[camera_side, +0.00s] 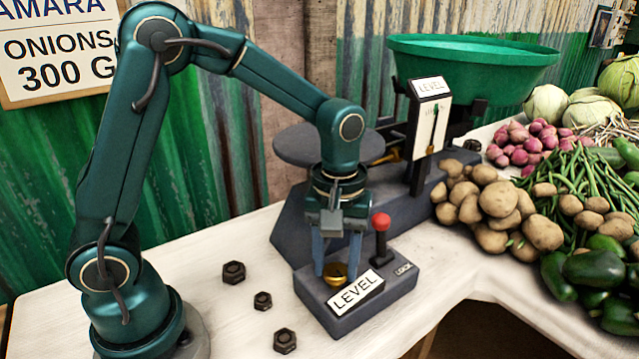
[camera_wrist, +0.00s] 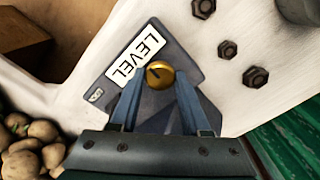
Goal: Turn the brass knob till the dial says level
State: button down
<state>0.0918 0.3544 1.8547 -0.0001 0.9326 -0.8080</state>
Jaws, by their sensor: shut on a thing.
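The brass knob (camera_side: 337,273) stands on the grey control block beside the white LEVEL label (camera_side: 356,291). It also shows in the wrist view (camera_wrist: 160,75), with a dark line on its top. My gripper (camera_side: 338,262) points down from above, its blue fingers shut on the knob's sides. The dial (camera_side: 431,125) is a white upright plate under a LEVEL sign on the scale. A green pointer shows on it, close to upright, but the marks are too small for me to read exactly.
A red-topped lever (camera_side: 380,222) stands on the block close to my gripper, by the LOCK label. Three dark nuts (camera_side: 234,272) lie on the white table. The green pan (camera_side: 470,62) sits on the scale. Potatoes (camera_side: 490,205) and other vegetables fill the right side.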

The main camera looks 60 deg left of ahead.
aim_at(336, 270)
jog(key=shift+n, duration=0.4)
jog(key=shift+c, duration=1.9)
grip_release()
jog(key=shift+r, duration=2.6)
